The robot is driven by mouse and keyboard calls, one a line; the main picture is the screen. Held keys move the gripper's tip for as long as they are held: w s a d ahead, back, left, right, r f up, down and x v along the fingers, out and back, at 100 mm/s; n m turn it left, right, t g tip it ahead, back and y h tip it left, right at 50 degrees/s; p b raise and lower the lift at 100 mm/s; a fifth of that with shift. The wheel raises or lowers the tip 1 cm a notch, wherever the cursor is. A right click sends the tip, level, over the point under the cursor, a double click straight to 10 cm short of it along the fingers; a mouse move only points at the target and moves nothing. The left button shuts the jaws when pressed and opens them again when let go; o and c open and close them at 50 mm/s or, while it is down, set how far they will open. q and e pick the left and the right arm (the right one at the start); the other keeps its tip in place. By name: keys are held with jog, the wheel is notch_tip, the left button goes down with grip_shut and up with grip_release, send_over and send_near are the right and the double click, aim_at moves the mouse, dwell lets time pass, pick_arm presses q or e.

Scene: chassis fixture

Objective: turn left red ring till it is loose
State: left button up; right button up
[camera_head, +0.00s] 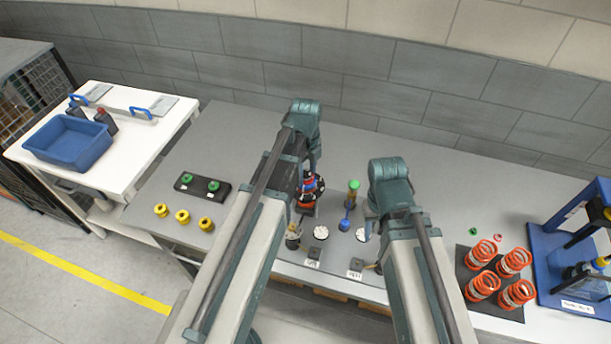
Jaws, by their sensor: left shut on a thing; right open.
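The left red ring (309,175) shows as a small patch of red on top of a stack of black, blue and orange parts (308,198) on the grey table. My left gripper (308,183) is at the top of this stack and shut on the ring; the arm hides part of its fingers. To the right stands a post with a green top (353,186) and a blue part (344,224). My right gripper (371,222) is open and empty, to the right of that post; its fingers are partly hidden by its arm.
White round pieces (321,232) and small labelled plates (356,270) lie close in front. Yellow rings (182,216) and a black holder (202,187) lie left. Orange springs (482,286) and a blue press (560,262) stand right. A blue bin (68,143) is on the white side table.

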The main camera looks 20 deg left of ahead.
pick_arm(q)
jog(key=n, duration=0.4)
jog(key=shift+n, duration=0.3)
grip_shut()
jog(key=n, duration=0.4)
jog(key=shift+n, duration=0.3)
jog(key=n, duration=0.8)
jog(key=o, duration=1.1)
grip_release()
jog(key=shift+c, duration=0.2)
